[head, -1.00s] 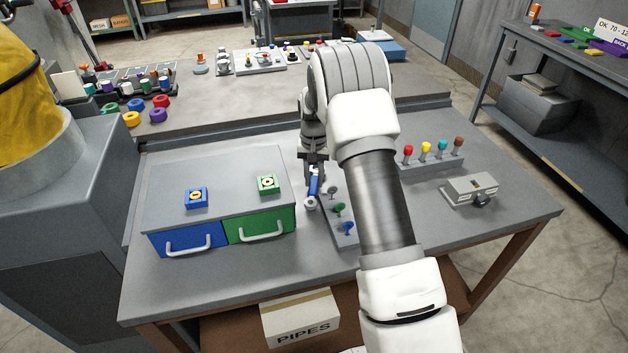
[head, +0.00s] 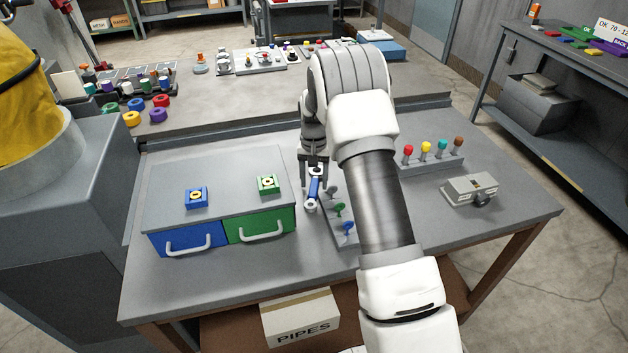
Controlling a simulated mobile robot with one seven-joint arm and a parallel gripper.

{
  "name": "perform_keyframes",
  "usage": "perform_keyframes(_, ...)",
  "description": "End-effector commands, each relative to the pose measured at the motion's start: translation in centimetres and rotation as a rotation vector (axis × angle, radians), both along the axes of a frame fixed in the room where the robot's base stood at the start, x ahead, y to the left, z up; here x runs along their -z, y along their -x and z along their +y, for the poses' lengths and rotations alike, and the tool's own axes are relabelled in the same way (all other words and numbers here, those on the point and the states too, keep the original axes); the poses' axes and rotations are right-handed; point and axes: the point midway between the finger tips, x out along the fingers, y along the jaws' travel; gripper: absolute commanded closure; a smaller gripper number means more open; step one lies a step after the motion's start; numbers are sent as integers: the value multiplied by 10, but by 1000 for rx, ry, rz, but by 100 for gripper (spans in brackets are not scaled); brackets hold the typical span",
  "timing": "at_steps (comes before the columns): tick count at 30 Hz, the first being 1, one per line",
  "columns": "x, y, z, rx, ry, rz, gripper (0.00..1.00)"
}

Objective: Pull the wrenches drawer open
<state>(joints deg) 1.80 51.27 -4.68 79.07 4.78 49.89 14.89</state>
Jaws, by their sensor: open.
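A grey cabinet (head: 225,185) on the bench has two shut drawers. The left drawer (head: 187,241) is blue and the right drawer (head: 260,226) is green, each with a pale bar handle. No drawer wording is readable, so I cannot tell which is the wrenches drawer. My gripper (head: 314,168) is open to the right of the cabinet, away from both handles. A blue wrench-like tool with pale ring ends (head: 313,188) is right at its fingertips. I cannot tell whether they touch.
A blue block (head: 196,198) and a green block (head: 268,184) sit on the cabinet top. A rack with green and blue knobs (head: 343,232) stands beside the tool, partly behind my arm. A grey box (head: 469,190) is at right. The bench front before the drawers is clear.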

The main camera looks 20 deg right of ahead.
Motion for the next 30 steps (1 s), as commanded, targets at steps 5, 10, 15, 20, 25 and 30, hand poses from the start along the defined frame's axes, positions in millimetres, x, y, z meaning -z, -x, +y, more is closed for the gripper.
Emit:
perform_keyframes(5, -33, -1, 0, 0, 0, -5, 40)
perform_keyframes(10, -72, -1, 0, -1, 0, -6, 40)
perform_keyframes(15, -101, -1, 0, -1, 0, -3, 40)
perform_keyframes(20, -116, 0, 0, -1, 0, -3, 40)
perform_keyframes(25, -140, 9, 2, -13, -1, -24, 40)
perform_keyframes(30, -188, 38, 9, -49, -4, -78, 40)
